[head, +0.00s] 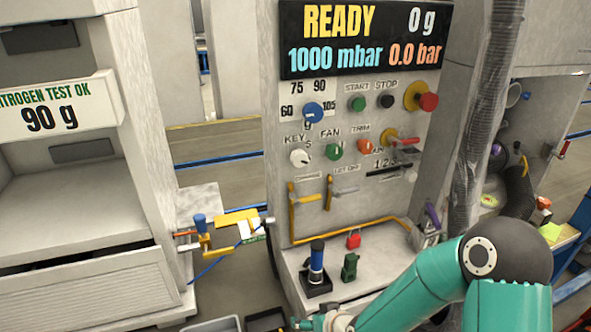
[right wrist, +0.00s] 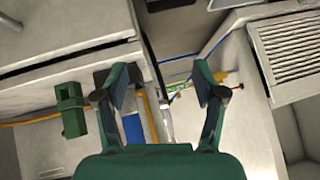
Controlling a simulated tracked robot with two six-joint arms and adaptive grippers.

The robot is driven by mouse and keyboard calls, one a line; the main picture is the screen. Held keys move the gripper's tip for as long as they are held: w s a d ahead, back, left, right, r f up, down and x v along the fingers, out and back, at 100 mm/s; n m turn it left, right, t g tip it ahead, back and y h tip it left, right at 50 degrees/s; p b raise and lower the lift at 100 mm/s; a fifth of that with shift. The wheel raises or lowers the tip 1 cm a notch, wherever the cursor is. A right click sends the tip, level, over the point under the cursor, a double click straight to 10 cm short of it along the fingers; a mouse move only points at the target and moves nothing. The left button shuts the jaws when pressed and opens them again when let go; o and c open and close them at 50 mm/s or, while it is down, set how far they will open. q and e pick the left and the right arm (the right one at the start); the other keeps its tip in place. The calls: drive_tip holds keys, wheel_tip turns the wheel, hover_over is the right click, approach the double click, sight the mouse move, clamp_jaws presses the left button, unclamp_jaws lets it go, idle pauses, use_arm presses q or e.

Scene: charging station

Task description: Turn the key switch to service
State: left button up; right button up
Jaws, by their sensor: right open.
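The key switch (head: 300,157) is a white round knob with a dark pointer mark, under the label KEY on the left of the grey panel (head: 350,205). Its position labels are too small to read. My right gripper (head: 320,322) is low at the bottom edge of the head view, well below the key switch and in front of the panel's shelf, partly cut off. In the right wrist view the right gripper (right wrist: 160,85) has its fingers wide apart with nothing held between them. The key switch does not show in the right wrist view. My left gripper is not in view.
Near the key switch are a blue dial (head: 312,113), a green fan knob (head: 335,150) and an orange trim knob (head: 364,146). Yellow and grey levers (head: 308,198) stick out below.

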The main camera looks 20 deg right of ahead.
drive_tip(key=w+d+r+n+t+b, duration=0.1)
drive_tip(key=w+d+r+t, duration=0.2)
drive_tip(key=r, duration=0.5)
drive_tip(key=w+r+t+b, duration=0.1)
drive_tip(key=w+r+t, duration=0.2)
drive_tip(key=w+r, duration=0.3)
drive_tip(key=t+h, duration=0.2)
drive_tip(key=t, duration=0.2)
approach(301, 161)
drive_tip(key=shift+n, duration=0.3)
drive_tip(key=w+p, duration=0.2)
drive_tip(key=w, duration=0.3)
drive_tip(key=w+p, duration=0.2)
drive_tip(key=w, duration=0.3)
drive_tip(key=shift+w+a, duration=0.2)
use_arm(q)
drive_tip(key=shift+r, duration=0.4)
